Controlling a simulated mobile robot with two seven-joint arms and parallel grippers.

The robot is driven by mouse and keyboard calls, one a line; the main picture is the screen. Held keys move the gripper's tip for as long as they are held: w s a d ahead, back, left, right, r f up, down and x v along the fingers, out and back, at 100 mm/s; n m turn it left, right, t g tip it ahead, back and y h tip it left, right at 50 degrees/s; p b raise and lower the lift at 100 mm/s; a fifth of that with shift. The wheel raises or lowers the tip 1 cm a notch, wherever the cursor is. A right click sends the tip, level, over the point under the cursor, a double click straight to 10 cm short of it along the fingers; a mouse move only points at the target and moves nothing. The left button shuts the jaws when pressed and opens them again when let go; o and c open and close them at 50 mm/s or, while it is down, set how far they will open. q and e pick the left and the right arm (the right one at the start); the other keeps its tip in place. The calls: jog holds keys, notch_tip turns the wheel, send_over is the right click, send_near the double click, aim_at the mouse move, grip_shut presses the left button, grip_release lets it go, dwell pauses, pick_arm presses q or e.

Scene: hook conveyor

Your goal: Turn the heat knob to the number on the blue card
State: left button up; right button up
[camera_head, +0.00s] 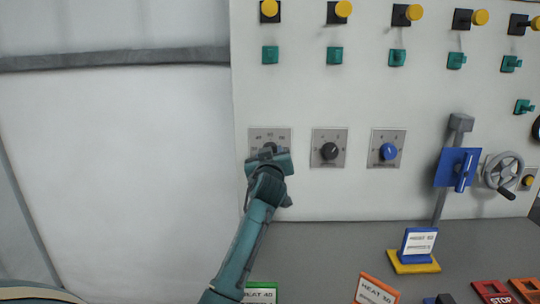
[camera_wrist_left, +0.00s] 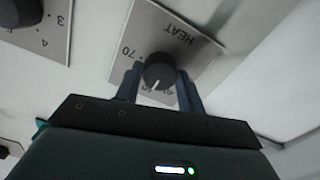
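The black heat knob (camera_wrist_left: 160,72) sits on a grey plate marked HEAT (camera_wrist_left: 176,36) in the left wrist view. Its white pointer line points down and slightly left in that picture; the number there is partly covered. In the head view my left gripper (camera_head: 270,154) is at the leftmost dial plate (camera_head: 256,135) and hides most of its knob. In the wrist view the left gripper's fingers (camera_wrist_left: 160,82) flank the knob closely and look shut on it. The blue card stand (camera_head: 418,243) stands at the right; its white label is too blurred to read surely. My right gripper is not in view.
A second black knob (camera_head: 330,151) and a blue knob (camera_head: 388,152) are right of the heat dial. A green HEAT 40 card (camera_head: 262,292) and an orange HEAT card (camera_head: 376,290) stand in front. A blue lever plate (camera_head: 458,167) and handwheel (camera_head: 503,172) are farther right.

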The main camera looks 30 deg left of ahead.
pick_arm(q)
jog(key=c, duration=0.4)
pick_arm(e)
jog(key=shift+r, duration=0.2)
pick_arm(q)
jog(key=m+p, duration=0.5)
jog(key=m, duration=0.3)
jog(key=shift+m, duration=0.4)
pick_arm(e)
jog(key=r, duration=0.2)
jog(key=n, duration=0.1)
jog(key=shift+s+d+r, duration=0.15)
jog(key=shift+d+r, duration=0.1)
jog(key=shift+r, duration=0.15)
pick_arm(q)
jog(key=shift+f, duration=0.1)
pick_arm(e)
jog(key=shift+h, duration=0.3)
pick_arm(q)
jog(key=o, duration=1)
jog(key=shift+c, duration=0.2)
